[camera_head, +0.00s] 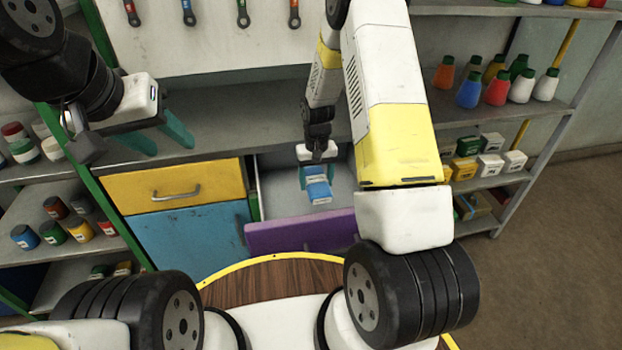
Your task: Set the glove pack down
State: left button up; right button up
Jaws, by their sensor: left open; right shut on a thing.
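The glove pack (318,190) is a small blue packet with a pale label. My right gripper (317,176) is shut on its upper end, with the jaws pointing down. The pack is over the inside of an open drawer (300,233) with a purple front. I cannot tell whether the pack touches the drawer floor. My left gripper (160,140) is open and empty, with teal fingers apart, at the left in front of the workbench.
A yellow drawer (172,188) and a blue cabinet door (190,236) are left of the open drawer. Shelves with bottles (497,88) and small boxes (490,166) stand at the right. Jars (80,230) fill the left shelves. Tools hang on the back board (215,40).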

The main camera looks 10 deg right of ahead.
notch_tip(320, 180, down, 8)
jog(key=shift+r, duration=0.15)
dwell(0.4)
jog(key=o, duration=1.4)
